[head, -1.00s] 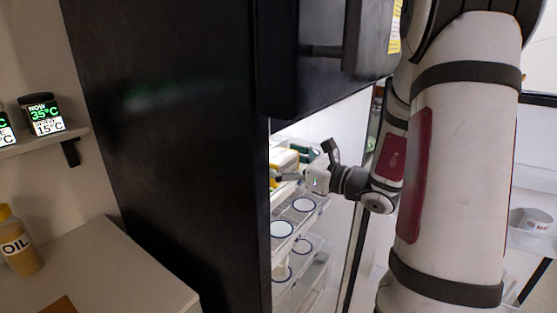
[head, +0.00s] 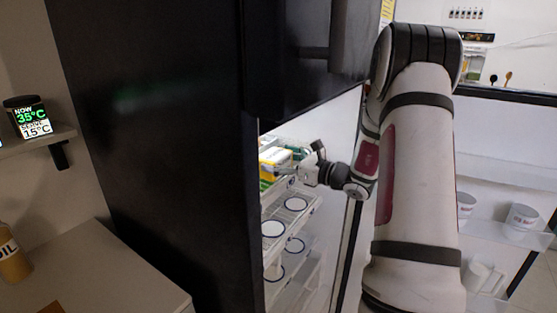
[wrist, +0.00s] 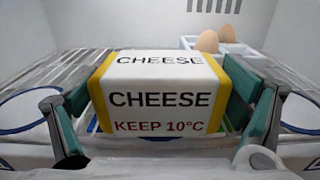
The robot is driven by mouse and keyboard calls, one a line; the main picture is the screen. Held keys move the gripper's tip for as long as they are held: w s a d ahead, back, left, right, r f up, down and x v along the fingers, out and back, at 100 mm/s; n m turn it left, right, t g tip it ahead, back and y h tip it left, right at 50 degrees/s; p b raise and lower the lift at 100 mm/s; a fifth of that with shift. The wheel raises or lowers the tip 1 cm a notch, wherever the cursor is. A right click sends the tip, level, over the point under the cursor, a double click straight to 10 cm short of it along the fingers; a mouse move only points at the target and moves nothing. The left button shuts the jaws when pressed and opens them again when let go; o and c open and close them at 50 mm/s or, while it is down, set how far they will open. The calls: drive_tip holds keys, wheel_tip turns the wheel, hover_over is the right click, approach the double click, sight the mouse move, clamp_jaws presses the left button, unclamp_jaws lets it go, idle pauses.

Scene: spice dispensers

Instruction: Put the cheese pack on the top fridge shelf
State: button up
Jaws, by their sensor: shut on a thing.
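The cheese pack (wrist: 160,98) is a white block with yellow edges, marked "CHEESE" and "KEEP 10°C". It fills the middle of the wrist view, between the two green-padded fingers of my gripper (wrist: 160,112), which is shut on it. In the head view the pack (head: 273,160) shows in part inside the open fridge, with my gripper (head: 283,171) at its right side. The top fridge shelf (wrist: 75,75) is a wire rack under and around the pack. I cannot tell whether the pack touches it.
Two eggs (wrist: 207,41) sit in a white holder (wrist: 240,50) at the back right of the shelf. White round plates (head: 273,229) lie on the shelves below. The dark fridge side (head: 160,150) stands left of the opening. Door shelves with cups (head: 522,216) are at the right.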

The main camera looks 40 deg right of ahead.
drive_tip(key=o, duration=1.2)
drive_tip(key=shift+f, duration=0.1)
drive_tip(key=shift+s+d+r, duration=0.1)
drive_tip(key=shift+s+r, duration=0.05)
drive_tip(key=shift+r, duration=0.05)
drive_tip(key=v, duration=1.1)
drive_tip(key=shift+s, duration=0.4)
